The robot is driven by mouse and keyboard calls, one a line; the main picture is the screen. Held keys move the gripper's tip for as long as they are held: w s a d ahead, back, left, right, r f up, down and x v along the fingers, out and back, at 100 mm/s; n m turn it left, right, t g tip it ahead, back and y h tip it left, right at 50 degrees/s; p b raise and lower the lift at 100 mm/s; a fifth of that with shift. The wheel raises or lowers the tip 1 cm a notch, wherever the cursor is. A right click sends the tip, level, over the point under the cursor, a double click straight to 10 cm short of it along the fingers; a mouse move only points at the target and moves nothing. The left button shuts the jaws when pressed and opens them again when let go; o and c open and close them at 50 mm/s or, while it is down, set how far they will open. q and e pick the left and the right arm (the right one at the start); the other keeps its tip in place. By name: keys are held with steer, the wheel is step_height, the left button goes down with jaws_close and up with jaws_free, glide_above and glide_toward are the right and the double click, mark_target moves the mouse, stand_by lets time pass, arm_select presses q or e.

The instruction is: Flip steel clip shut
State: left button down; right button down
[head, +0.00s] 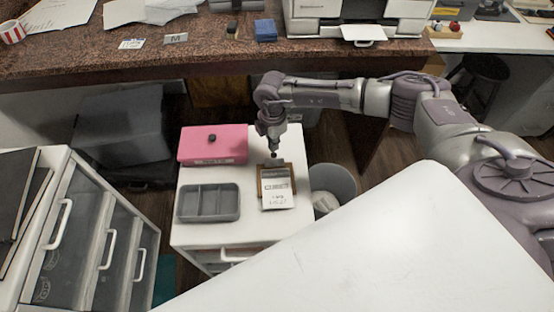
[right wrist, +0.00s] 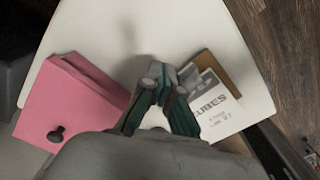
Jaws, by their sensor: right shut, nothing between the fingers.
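A small brown clipboard (head: 290,178) lies on the white cabinet top, with white printed papers (head: 277,194) on it. A grey band at its far edge looks like the steel clip (head: 273,173); whether it is raised or flat is too small to tell. My right gripper (head: 273,154) points down just beyond that edge, its fingers shut and empty. In the right wrist view the shut fingertips (right wrist: 161,84) are beside the clipboard (right wrist: 218,68), on its left, and partly cover the clip end. I cannot tell whether they touch it. My left gripper is not in view.
A pink box (head: 213,144) with a dark knob stands left of the clipboard. A grey divided tray (head: 208,203) sits at the front left. A grey bin (head: 333,185) stands right of the cabinet top (head: 240,236). A brown counter (head: 120,60) runs behind.

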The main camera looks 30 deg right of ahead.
mark_target(275, 171)
steer(key=shift+s, duration=0.1)
stand_by(0.3)
steer(key=shift+s+a+p, duration=0.4)
steer(key=shift+s+p, duration=0.4)
steer(key=shift+s, duration=0.1)
steer(key=shift+s+a+p, duration=0.45)
steer(key=shift+s+p, duration=0.35)
steer(key=shift+s, duration=0.1)
steer(key=shift+s+a+p, duration=0.4)
steer(key=shift+s+p, duration=0.4)
steer(key=shift+s, duration=0.1)
steer(key=shift+s+f, duration=0.1)
steer(key=shift+f, duration=0.15)
steer(key=shift+f+b, duration=0.45)
steer(key=shift+f, duration=0.1)
